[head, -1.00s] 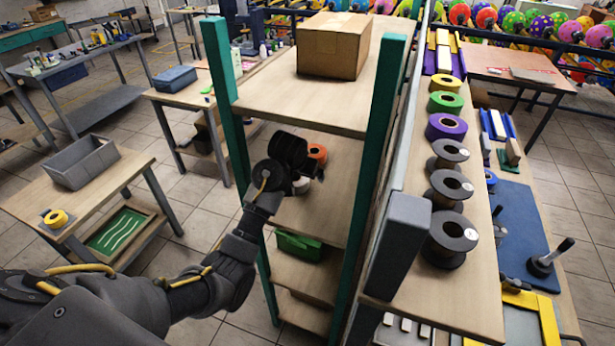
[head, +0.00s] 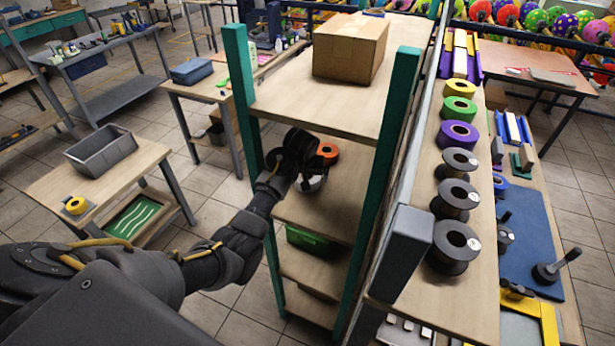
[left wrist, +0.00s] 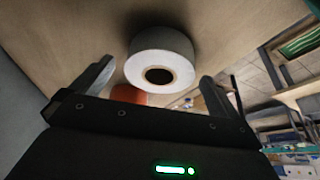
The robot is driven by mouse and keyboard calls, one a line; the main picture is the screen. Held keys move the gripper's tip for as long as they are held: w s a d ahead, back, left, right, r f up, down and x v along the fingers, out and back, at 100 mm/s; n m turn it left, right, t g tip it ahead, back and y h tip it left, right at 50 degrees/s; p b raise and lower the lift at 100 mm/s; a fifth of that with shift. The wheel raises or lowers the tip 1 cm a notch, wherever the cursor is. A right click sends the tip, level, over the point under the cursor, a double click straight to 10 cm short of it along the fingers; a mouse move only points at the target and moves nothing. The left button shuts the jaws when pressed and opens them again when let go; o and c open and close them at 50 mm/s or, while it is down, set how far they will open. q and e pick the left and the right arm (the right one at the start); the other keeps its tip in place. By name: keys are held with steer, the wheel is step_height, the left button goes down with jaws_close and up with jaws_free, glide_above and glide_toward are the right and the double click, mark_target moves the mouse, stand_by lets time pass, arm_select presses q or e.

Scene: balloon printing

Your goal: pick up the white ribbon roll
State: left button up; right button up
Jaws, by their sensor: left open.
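The white ribbon roll (head: 310,185) sits on the second shelf of the green-posted rack, partly hidden by my left gripper (head: 300,165). In the left wrist view the white ribbon roll (left wrist: 160,52) shows whole, with its dark core hole facing the camera. My left gripper (left wrist: 157,72) is open there, with one finger to each side of the roll and the roll seen in the gap. I cannot tell whether either finger touches it. My right gripper is not in view.
An orange roll (head: 328,153) lies just behind the white one on the same shelf; it shows in the left wrist view (left wrist: 128,93). Teal posts (head: 380,180) flank the shelf. A cardboard box (head: 350,48) stands on the top shelf. A green bin (head: 306,238) is below.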

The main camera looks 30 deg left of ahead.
arm_select(q)
steer(key=shift+x, duration=1.25)
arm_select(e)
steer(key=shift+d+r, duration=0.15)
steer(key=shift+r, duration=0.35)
arm_select(q)
steer(key=shift+c, duration=0.4)
steer(key=c, duration=1)
steer(key=shift+r, duration=0.1)
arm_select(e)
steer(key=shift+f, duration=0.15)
